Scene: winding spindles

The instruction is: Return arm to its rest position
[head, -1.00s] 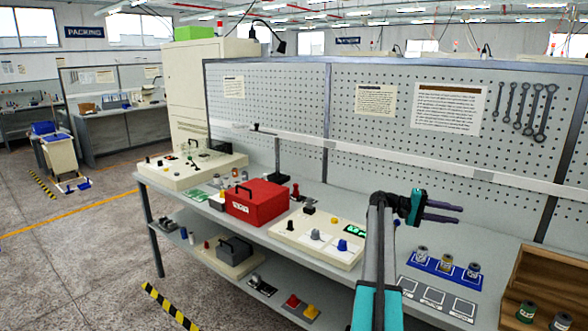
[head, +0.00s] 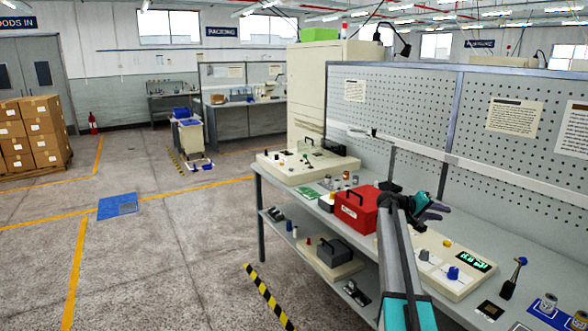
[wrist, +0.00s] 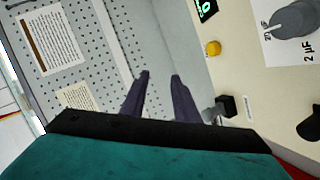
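My arm reaches up from the bottom of the head view, and my teal gripper (head: 441,211) is held over the workbench (head: 262,210), beside the red box (head: 356,211). In the wrist view the two dark fingers of my gripper (wrist: 159,77) stand apart with a clear gap. Nothing is between them. Part of the red box is hidden behind my arm in the head view.
A cream panel with a green display (head: 472,259) lies right of my arm. A pegboard (head: 405,110) rises behind the bench. A cream control box (head: 300,172) stands at the bench's left end. Open floor (head: 170,250) lies to the left, with a blue floor plate (head: 117,206).

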